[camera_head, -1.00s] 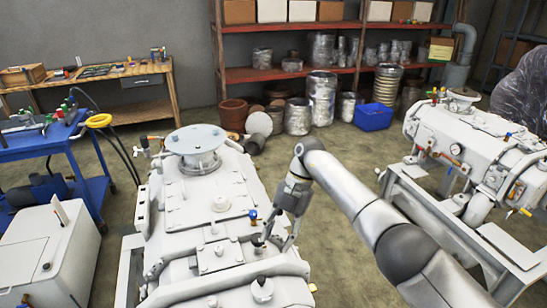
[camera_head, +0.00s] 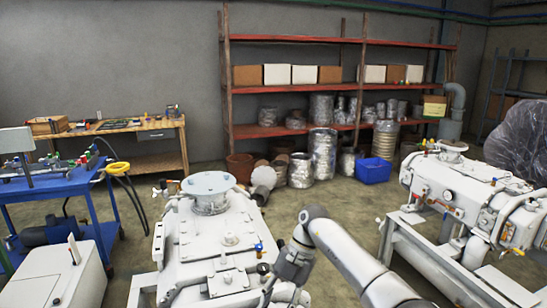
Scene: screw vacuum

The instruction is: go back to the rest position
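My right arm (camera_head: 345,250) reaches in from the lower right over the near white vacuum machine (camera_head: 205,240). My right gripper (camera_head: 283,296) is at the bottom edge of the picture, pointing down beside the machine's right side. Its fingers look spread apart with nothing between them, and their tips are partly cut off. A small blue-topped valve (camera_head: 259,249) and a dark knob (camera_head: 263,268) on the machine are just left of the gripper. My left gripper is not in view.
A second white machine (camera_head: 450,200) on a frame stands at the right. A blue cart (camera_head: 75,185) and white box unit (camera_head: 60,280) are at the left. A wooden bench (camera_head: 160,127) and red shelves (camera_head: 300,88) stand behind. Floor (camera_head: 330,198) between the machines is clear.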

